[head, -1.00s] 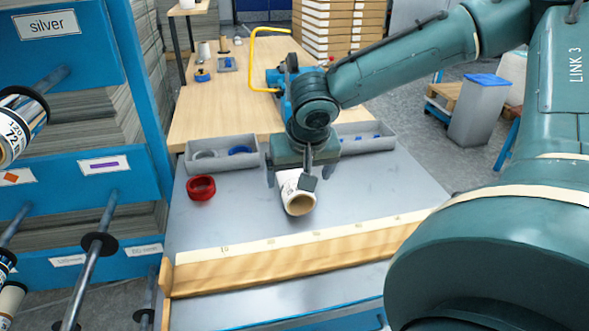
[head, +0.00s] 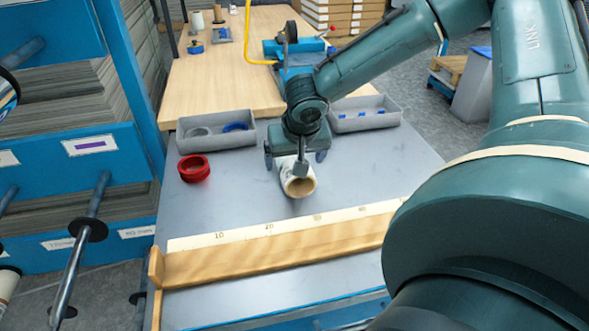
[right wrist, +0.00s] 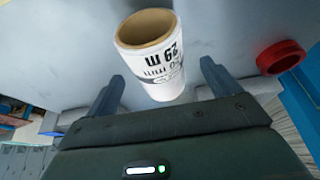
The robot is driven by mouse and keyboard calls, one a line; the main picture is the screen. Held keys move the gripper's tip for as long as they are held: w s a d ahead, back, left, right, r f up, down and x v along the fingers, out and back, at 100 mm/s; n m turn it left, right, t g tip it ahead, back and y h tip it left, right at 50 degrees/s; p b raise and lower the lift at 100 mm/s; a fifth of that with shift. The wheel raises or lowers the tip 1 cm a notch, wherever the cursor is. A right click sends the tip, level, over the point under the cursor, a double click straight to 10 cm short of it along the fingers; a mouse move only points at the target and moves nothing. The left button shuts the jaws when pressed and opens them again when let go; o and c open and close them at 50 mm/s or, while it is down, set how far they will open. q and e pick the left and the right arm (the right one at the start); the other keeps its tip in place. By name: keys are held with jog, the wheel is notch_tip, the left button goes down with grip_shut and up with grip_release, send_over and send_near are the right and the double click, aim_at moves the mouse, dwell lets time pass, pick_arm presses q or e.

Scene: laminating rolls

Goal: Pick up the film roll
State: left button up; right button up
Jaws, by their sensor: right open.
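The film roll (head: 301,186) is a short white cylinder with a brown core, lying on the grey bench top with one open end toward the head camera. My right gripper (head: 295,160) is open above the roll's far part, one finger on each side. In the right wrist view the right gripper's fingers (right wrist: 162,72) stand apart, with a visible gap to the roll on both sides. My left gripper is not in view.
A red ring (head: 194,168) sits left of the roll. Grey trays (head: 217,143) (head: 364,118) stand behind, left and right. A wooden ruler ledge (head: 280,244) runs along the bench front. A blue rack (head: 100,160) with rods is at left. The bench between roll and ledge is clear.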

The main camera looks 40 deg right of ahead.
jog(key=x, duration=0.4)
jog(key=shift+d, duration=0.3)
jog(key=shift+w+f, duration=0.2)
jog(key=shift+f, duration=0.1)
jog(key=shift+f+b, duration=0.25)
jog(key=shift+b, duration=0.4)
